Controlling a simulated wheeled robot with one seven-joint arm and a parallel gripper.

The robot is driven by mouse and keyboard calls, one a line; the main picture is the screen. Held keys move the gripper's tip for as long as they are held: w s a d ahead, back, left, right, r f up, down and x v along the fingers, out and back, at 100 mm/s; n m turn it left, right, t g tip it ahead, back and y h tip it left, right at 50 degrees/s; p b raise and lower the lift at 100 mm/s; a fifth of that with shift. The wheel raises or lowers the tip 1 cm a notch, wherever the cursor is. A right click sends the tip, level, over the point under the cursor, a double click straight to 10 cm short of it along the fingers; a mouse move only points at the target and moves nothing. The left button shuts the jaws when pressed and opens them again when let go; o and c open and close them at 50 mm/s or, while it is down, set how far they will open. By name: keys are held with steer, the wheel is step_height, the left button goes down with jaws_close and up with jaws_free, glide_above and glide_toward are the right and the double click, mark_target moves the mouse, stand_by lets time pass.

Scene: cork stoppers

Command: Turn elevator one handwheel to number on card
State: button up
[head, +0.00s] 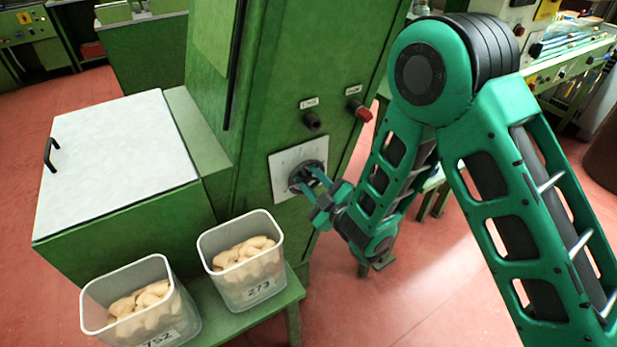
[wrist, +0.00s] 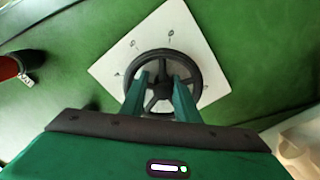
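The black handwheel (wrist: 163,66) has a round rim and spokes and sits on a white dial plate (wrist: 203,42) on the green machine front. In the head view the handwheel (head: 302,184) is partly covered by my gripper, and the plate (head: 284,163) shows around it. My gripper (wrist: 160,88) points at the wheel, with its two fingers apart over the lower half of the rim, one each side of the hub. It also shows in the head view (head: 309,179). I cannot tell whether the fingers touch the wheel. Marks on the plate are too small to read. No number card is clearly seen.
A black knob (head: 313,121) and a red knob (head: 361,112) sit above the plate, each with a small label. Two bins of pale pieces, labelled 273 (head: 257,290) and 752 (head: 161,337), stand on a green bench below. A white-topped box (head: 118,150) stands left.

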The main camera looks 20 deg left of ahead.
steer(key=v, duration=1)
steer(key=shift+s+d, duration=0.15)
steer(key=shift+d, duration=0.2)
steer(key=w+d+r+m+h, duration=0.1)
steer(key=w+d+m+h, duration=0.5)
steer(key=d, duration=0.6)
steer(key=w+d+r+m+h, duration=0.25)
steer(key=w+d+h, duration=0.25)
steer(key=w+d, duration=0.5)
steer(key=s+d+r+m+g+h, duration=0.1)
steer(key=s+d+m+h, duration=0.1)
steer(key=d, duration=0.6)
steer(key=s+d+m+g+h, duration=0.1)
steer(key=s+d+m, duration=0.2)
steer(key=d, duration=0.4)
steer(key=s+d+r+m+g+h, duration=0.1)
steer(key=s+d+r+m+g, duration=0.15)
steer(key=s+d, duration=0.5)
steer(key=s+d+r+m+g+h, duration=0.1)
steer(key=s+d+r+m+g, duration=0.2)
steer(key=s+d, duration=0.45)
steer(key=s+r+m+g+y, duration=0.1)
steer(key=s+m+g, duration=0.1)
steer(key=s, duration=0.7)
steer(key=s+r+m+g+y, duration=0.1)
steer(key=s+m, duration=0.3)
steer(key=s, duration=0.5)
steer(key=shift+d+r+g+y, duration=0.25)
steer(key=shift+r+g+y, duration=0.05)
steer(key=shift+r+g, duration=0.35)
